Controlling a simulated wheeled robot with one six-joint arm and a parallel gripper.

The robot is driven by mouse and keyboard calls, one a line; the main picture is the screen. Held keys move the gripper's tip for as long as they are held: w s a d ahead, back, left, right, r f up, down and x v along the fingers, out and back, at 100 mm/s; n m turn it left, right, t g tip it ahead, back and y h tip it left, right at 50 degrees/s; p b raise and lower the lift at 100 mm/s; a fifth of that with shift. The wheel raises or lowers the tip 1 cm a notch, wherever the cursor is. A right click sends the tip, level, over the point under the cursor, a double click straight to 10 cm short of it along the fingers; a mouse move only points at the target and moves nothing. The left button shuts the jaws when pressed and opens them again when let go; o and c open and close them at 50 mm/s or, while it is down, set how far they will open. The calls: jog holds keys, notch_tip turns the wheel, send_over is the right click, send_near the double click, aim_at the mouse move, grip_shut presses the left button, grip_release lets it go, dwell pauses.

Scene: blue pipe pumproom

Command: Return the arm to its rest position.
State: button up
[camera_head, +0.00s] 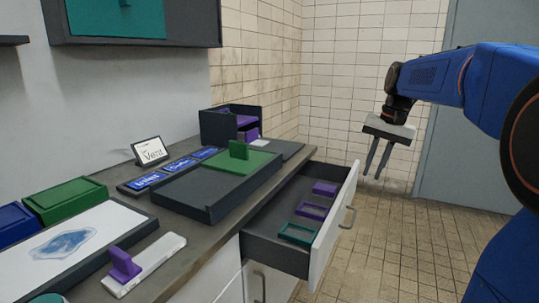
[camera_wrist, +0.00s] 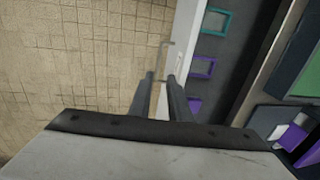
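My arm (camera_head: 425,78) is stretched out from the right side in the head view. My gripper (camera_head: 377,160) hangs from it, pointing down over the floor, to the right of the open drawer and apart from it. In the wrist view my gripper (camera_wrist: 161,80) shows two dark fingers with a gap between them and nothing held. Beyond the fingertips in that view are the floor and the drawer's front with its handle (camera_wrist: 162,60).
The open drawer (camera_head: 333,228) juts from the counter and holds a purple block (camera_head: 325,188), a purple frame (camera_head: 311,210) and a teal frame (camera_head: 298,234). The counter carries a dark tray (camera_head: 190,195) with a green lid. Tiled floor (camera_head: 400,245) is clear.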

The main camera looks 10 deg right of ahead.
jog(key=s+a+f+n+t, duration=0.1)
jog(key=s+a+f, duration=0.3)
jog(key=s, duration=0.5)
jog(key=s+a+f+n+t+h, duration=0.1)
jog(key=s+a+f+n, duration=0.2)
jog(key=s+f, duration=0.4)
jog(key=s+a+f+n+t, duration=0.1)
jog(key=s+a+f+n, duration=0.2)
jog(key=s+f, duration=0.3)
jog(key=s+a, duration=0.1)
jog(key=s, duration=0.4)
jog(key=shift+s+a+h, duration=0.25)
jog(key=shift+a+h, duration=0.05)
jog(key=shift+h, duration=0.1)
dwell(0.4)
